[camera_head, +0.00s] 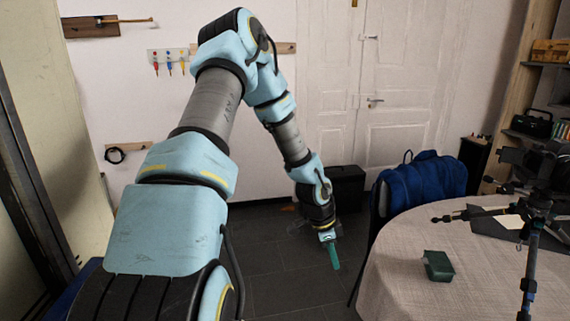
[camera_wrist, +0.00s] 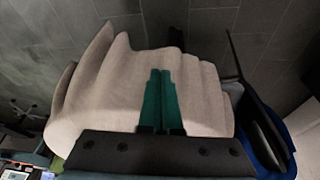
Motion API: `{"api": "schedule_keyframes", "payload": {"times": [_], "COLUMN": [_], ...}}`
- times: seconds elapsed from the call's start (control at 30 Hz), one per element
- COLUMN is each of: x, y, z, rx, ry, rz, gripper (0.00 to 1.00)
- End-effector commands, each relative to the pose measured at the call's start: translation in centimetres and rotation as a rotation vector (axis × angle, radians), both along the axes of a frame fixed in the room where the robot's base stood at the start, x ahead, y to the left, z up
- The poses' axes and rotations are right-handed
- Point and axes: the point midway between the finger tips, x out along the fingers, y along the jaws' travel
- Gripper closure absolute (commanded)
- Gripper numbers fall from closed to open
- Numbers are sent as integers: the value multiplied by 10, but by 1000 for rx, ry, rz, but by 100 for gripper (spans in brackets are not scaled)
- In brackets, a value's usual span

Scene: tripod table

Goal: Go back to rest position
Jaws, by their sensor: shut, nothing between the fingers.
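My gripper (camera_head: 335,256) hangs at the end of my bent arm, pointing down, left of the table and over the dark floor. In the wrist view its two green fingers (camera_wrist: 161,90) lie side by side, shut, with nothing between them. The wrist view looks down on the draped edge of the table's pale cloth and the floor beyond.
The cloth-covered table (camera_head: 400,290) stands at the right, with a small green box (camera_head: 438,265) and a black tripod (camera_head: 537,210) on it. A blue jacket (camera_head: 425,183) hangs on a chair behind it. A black case (camera_head: 347,188) stands by the white door (camera_head: 395,100). Floor left of the table is clear.

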Motion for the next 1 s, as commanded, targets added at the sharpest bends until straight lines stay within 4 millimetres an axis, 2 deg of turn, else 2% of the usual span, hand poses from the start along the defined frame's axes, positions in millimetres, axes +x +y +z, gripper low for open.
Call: {"api": "schedule_keyframes", "payload": {"times": [0.03, 0.1, 0.23, 0.37, 0.5, 0.6, 0.73, 1.0], "x": [4, 4, -1, -16, -41, -60, -78, -89], "y": [21, 51, 102, 148, 189, 209, 223, 230], "z": [18, 39, 80, 121, 160, 180, 196, 202], "rx": [42, 98, 176, 217, 220, 201, 173, 155], "ry": [-6, 0, 5, 11, 26, 45, 70, 90], "rz": [75, 207, 467, 747, 1052, 1237, 1405, 1496], "gripper": [100, 100, 100, 100, 100, 100, 100, 100]}}
